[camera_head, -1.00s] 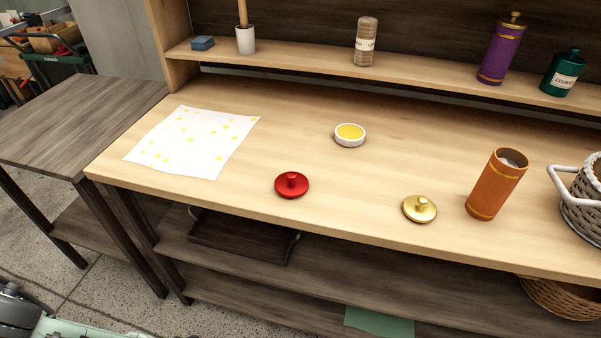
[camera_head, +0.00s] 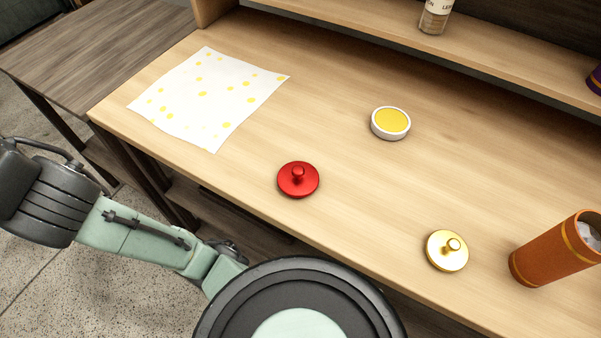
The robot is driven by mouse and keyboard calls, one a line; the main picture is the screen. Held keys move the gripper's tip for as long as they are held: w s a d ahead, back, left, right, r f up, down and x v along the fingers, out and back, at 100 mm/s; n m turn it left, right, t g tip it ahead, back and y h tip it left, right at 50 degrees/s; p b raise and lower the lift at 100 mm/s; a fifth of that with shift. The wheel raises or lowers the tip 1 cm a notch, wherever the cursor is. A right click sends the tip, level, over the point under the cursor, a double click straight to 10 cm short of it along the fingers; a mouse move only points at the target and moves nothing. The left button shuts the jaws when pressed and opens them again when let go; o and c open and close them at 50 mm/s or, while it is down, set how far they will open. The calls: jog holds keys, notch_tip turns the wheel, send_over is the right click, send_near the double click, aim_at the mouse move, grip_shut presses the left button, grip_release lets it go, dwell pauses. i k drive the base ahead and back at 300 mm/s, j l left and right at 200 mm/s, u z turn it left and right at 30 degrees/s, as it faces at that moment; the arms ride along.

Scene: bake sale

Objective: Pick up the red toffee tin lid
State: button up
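The red toffee tin lid (camera_head: 298,181) lies flat on the wooden table near its front edge, with its round knob facing up. Nothing touches it. My arm reaches in from the lower left, and a large round arm joint shows at the bottom, just in front of the table edge below the red lid. My gripper is not visible in this view.
A gold lid (camera_head: 446,251) and an orange canister (camera_head: 558,250) stand to the right. A white dish with yellow filling (camera_head: 390,123) is behind the red lid. A spotted white cloth (camera_head: 208,98) lies at left. A shelf (camera_head: 500,62) runs along the back.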

aim_at(295, 179)
jog(key=k+l+z, duration=0.1)
jog(key=k+z, duration=0.15)
jog(key=k, duration=0.45)
jog(key=z, duration=1.75)
jog(key=k+j+z, duration=0.15)
jog(key=j, duration=0.35)
jog(key=k+j+z, duration=0.1)
jog(key=k+j, duration=0.3)
jog(key=k+j+z, duration=0.15)
jog(key=k+j, duration=0.2)
jog(key=j, duration=0.2)
jog(key=j+z, duration=0.15)
jog(key=j, duration=0.25)
jog(key=k+j+z, duration=0.1)
jog(key=j, duration=0.3)
jog(key=k, duration=0.05)
